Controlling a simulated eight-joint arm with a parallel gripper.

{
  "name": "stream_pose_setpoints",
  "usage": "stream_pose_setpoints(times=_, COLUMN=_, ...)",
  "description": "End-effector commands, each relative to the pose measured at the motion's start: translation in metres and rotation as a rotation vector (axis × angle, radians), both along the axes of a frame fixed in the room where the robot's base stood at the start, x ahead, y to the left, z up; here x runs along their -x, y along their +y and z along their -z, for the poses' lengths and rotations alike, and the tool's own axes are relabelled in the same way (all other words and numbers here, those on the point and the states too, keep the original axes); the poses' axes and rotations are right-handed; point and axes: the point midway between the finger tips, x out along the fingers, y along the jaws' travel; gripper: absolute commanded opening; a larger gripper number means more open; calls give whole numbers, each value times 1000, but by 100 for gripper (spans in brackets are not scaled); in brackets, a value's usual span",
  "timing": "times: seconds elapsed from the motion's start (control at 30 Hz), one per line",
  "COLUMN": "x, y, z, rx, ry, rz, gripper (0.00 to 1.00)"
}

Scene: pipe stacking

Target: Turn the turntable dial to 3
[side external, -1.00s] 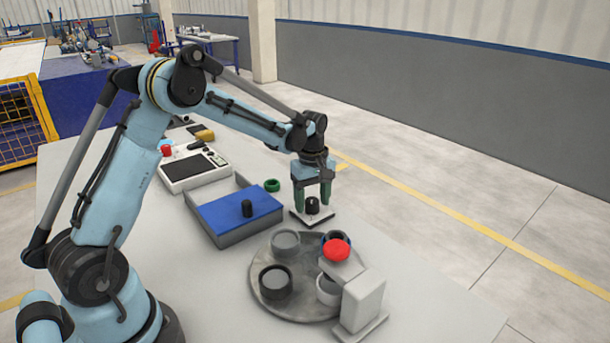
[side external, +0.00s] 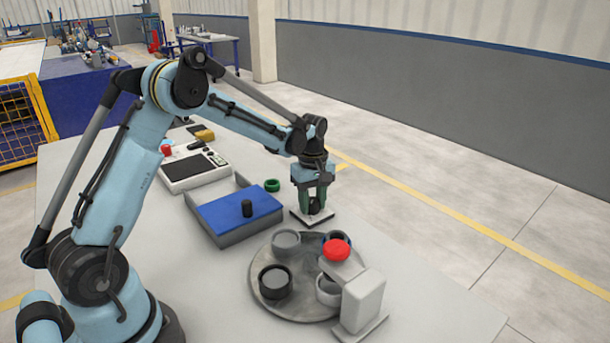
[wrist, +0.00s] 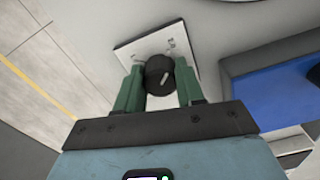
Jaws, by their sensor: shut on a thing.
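The dial is a black round knob (wrist: 159,76) with a white pointer line, on a white square plate (side external: 299,216). In the wrist view the plate (wrist: 187,50) has small markings that are too blurred to read. My gripper (side external: 314,207) points down over the plate. Its green fingers are shut on the knob, one on each side, as the wrist view also shows (wrist: 158,85). The turntable (side external: 262,248) is a grey disc in front of the dial. It carries several round cups, one of them with a blue rim.
A blue-topped box (side external: 225,213) with a black knob stands left of the dial. A green ring (side external: 272,185) lies behind. A white panel (side external: 190,172) sits farther back.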

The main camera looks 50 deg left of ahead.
Motion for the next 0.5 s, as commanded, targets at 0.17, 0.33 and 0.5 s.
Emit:
stream_pose_setpoints(times=0.17, x=0, y=0, z=0, rx=0, ry=1, rz=67, gripper=7)
stream_pose_setpoints(times=0.33, x=1, y=0, z=0, rx=0, ry=1, rz=184, gripper=7)
stream_pose_setpoints(times=0.5, x=1, y=0, z=0, rx=1, ry=1, rz=339, gripper=7)
